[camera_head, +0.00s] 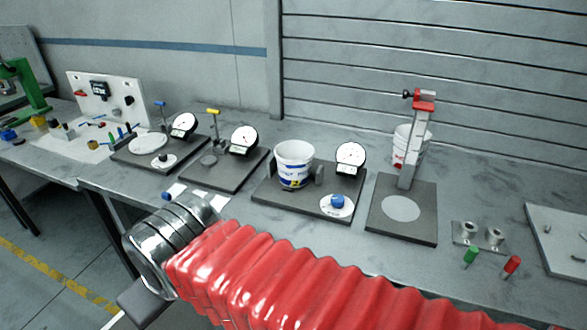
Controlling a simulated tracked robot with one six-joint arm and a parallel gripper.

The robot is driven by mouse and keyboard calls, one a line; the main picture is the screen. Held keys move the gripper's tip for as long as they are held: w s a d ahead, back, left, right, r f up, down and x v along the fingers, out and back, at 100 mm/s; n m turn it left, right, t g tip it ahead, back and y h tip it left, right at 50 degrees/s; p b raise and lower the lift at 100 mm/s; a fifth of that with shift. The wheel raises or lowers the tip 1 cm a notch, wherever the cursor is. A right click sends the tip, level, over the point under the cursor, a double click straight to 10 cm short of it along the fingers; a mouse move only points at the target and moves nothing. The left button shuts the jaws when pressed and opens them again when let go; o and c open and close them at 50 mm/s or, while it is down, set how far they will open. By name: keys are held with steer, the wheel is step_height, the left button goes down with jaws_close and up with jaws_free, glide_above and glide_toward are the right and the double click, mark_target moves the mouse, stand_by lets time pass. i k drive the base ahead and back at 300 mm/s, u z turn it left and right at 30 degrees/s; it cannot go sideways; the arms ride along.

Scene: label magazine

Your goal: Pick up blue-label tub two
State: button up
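Blue-label tub two (294,154) is a white tub with blue lettering and a yellow patch with a 2 on its front. It stands upright on a dark base plate (265,195) in the middle of the bench, beside a grey knob-like part. My arm, a red ribbed sleeve with a shiny metal joint, crosses the lower picture in front of the bench. The metal joint is left of the tub and apart from it in the picture. My gripper's fingers do not show.
A dial gauge (350,158) and a blue knob on a white disc (337,204) share the tub's plate. Right of it, a red-topped stand (411,150) partly hides another white tub (400,137) with a red label. More dial fixtures stand left. Green (470,257) and red (511,266) pegs lie right.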

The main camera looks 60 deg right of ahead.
mark_target(295, 158)
steer(key=z, duration=0.05)
steer(key=i, duration=1)
steer(key=u, duration=0.05)
